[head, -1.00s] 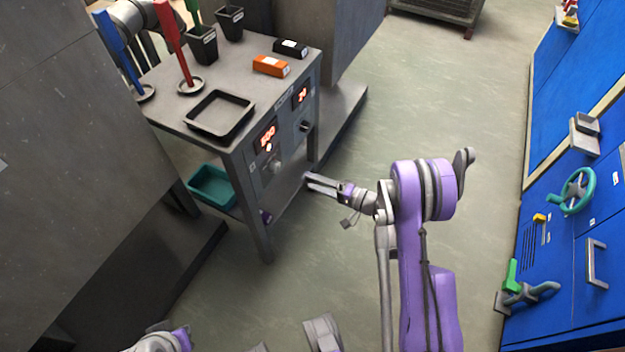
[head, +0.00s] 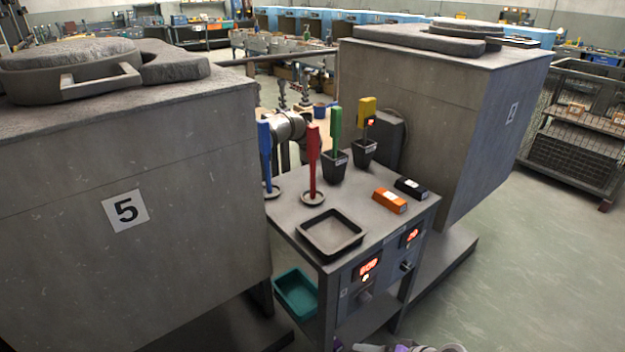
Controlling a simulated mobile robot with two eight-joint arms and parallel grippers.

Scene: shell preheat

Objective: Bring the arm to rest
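My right arm shows only as a sliver at the bottom edge, in front of the control stand. Its gripper (head: 368,348) is cut off by the frame, so its finger gap cannot be judged. It appears empty space lies around it. My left gripper is not in view. The control stand (head: 300,238) has two lit red displays, a left one (head: 367,268) and a right one (head: 412,236), with knobs below them.
The stand bears an empty dark tray (head: 333,232), an orange box (head: 389,201), a black box (head: 411,188), and blue (head: 265,150), red (head: 313,155), green (head: 336,130) and yellow (head: 367,108) handled tools. A teal bin (head: 296,293) sits below. Large grey furnaces flank it. Floor at right is clear.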

